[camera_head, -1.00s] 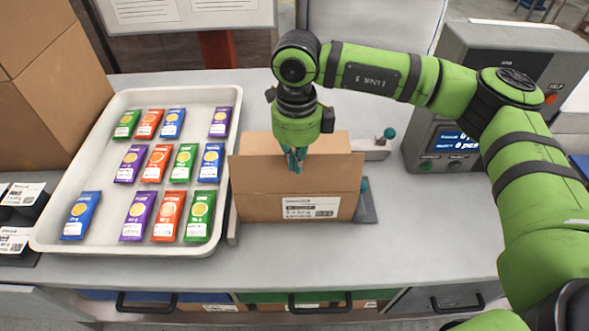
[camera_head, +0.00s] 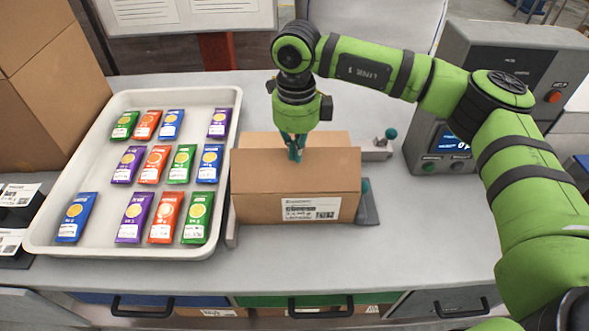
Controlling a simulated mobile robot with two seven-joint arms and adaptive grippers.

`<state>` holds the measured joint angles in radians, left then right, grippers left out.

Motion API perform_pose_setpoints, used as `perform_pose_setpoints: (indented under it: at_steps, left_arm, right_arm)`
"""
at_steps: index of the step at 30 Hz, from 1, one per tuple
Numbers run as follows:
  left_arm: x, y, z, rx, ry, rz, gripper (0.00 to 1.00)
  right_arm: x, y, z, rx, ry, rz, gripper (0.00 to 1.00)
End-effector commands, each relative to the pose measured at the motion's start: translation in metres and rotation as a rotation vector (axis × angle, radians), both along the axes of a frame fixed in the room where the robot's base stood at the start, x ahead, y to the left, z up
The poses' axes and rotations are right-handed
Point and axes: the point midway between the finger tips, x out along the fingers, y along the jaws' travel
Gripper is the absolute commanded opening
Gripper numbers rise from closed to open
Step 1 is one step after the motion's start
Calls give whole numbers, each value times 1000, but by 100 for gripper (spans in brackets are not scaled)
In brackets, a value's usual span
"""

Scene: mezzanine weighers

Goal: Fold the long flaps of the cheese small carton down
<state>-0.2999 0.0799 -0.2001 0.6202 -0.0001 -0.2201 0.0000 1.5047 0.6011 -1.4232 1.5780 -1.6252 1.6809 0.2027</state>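The cheese small carton (camera_head: 262,209) is a brown cardboard box with a white label on its near side, standing on the bench in the middle. Its near long flap (camera_head: 330,172) leans inward over the top. Its far long flap (camera_head: 334,139) shows behind the near flap's edge; its exact angle is hard to tell. My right gripper (camera_head: 295,154) points down at the upper edge of the near flap, with its fingers together and apparently nothing between them. The carton's inside and short flaps are hidden. My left gripper is not in view.
A white tray (camera_head: 52,222) with several coloured packets stands close to the carton's left. A grey weigher with a display (camera_head: 452,140) stands at the right. A small fixture with a teal knob (camera_head: 390,134) is behind the carton. The bench front (camera_head: 400,250) is clear.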

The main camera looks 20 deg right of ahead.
Motion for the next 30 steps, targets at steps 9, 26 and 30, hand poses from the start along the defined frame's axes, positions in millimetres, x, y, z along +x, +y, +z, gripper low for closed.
perform_pose_setpoints:
  at_steps: [9, 26, 30]
  left_arm:
    - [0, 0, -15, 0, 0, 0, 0]
    - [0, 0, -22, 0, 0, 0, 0]
    - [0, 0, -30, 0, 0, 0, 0]
  right_arm:
    - [11, -3, -15, 0, 0, -1, 0]
    - [23, -6, -22, 1, 1, 0, 0]
    - [26, -7, -32, 0, 1, -1, 0]
